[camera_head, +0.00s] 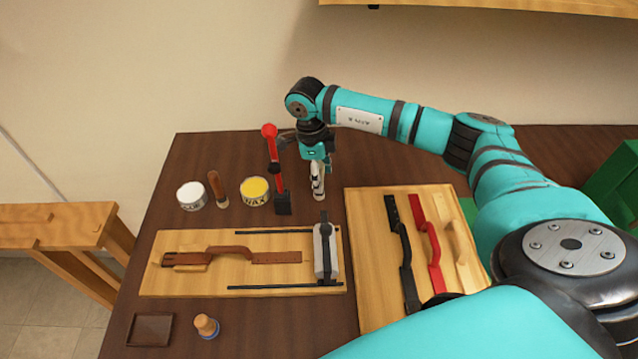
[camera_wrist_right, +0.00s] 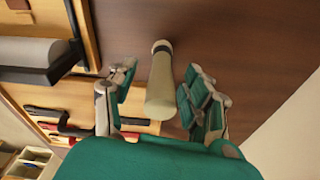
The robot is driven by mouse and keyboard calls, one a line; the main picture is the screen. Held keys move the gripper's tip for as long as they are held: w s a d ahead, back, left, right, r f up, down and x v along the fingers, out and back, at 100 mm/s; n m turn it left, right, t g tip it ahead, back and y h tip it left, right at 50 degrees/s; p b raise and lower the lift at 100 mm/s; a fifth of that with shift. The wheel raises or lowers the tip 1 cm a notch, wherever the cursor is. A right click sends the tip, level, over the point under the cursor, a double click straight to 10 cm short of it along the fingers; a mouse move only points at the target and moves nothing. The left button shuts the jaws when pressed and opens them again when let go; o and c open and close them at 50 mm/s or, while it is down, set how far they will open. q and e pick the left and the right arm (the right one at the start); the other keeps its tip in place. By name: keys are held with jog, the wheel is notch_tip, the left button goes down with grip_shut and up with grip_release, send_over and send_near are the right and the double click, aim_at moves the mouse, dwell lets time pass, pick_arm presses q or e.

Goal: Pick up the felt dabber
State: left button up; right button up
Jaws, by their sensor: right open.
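A pale cream, rod-like piece with a dark band and a whitish end, which looks like the felt dabber (camera_wrist_right: 161,82), shows in the right wrist view. It stands between the spread fingers of my right gripper (camera_wrist_right: 160,103), with gaps visible on both sides. In the head view my right gripper (camera_head: 317,178) points down over the back of the table, and the dabber cannot be clearly told apart from the fingers there. My right gripper is open. My left gripper is not in view.
A red and black upright tool (camera_head: 275,165) stands just left of my right gripper. Further left are a yellow tin (camera_head: 255,190), a wooden-handled brush (camera_head: 217,188) and a white tin (camera_head: 191,196). Two strap boards (camera_head: 165,279) lie in front. A wooden knob (camera_head: 207,324) sits front left.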

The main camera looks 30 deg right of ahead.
jog(key=f, duration=0.3)
jog(key=shift+s+d+f+p, duration=0.1)
jog(key=shift+d+f+p, duration=0.15)
jog(key=shift+p, duration=0.15)
jog(key=shift+a, duration=0.1)
grip_shut()
